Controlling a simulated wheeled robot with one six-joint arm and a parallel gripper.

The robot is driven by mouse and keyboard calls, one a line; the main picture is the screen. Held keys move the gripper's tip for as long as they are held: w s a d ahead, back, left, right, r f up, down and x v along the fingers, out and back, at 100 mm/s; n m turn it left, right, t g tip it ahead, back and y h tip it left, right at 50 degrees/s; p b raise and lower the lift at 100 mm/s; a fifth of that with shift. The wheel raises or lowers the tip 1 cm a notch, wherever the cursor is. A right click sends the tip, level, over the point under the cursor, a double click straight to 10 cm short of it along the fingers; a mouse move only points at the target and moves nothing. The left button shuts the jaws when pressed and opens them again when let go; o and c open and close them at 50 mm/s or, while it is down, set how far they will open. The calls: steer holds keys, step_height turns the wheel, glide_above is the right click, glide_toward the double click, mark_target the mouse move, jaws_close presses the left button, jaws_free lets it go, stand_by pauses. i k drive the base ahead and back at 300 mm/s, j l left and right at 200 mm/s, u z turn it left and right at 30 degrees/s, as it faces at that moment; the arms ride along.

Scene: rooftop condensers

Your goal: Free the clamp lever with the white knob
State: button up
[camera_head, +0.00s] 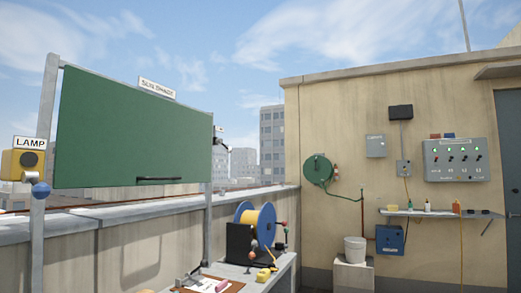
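A small lever-like fitting (223,144) sticks out from the right post of the green sun shade panel, with a pale end that may be a white knob. It is too small to tell whether it is the clamp lever or how it is set. Small levers with reddish knobs (284,223) stand by the cable reel on the bench; I cannot make out a clear white knob there. My gripper is not in view.
The green panel (130,125) labelled SUN SHADE fills the left. A yellow LAMP box (25,162) with a blue ball (41,190) below is on its left post. A bench (285,266) holds the reel (262,222). A wall shelf (436,213) is at right.

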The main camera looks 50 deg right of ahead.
mark_target(229, 150)
steer(key=z, duration=1.15)
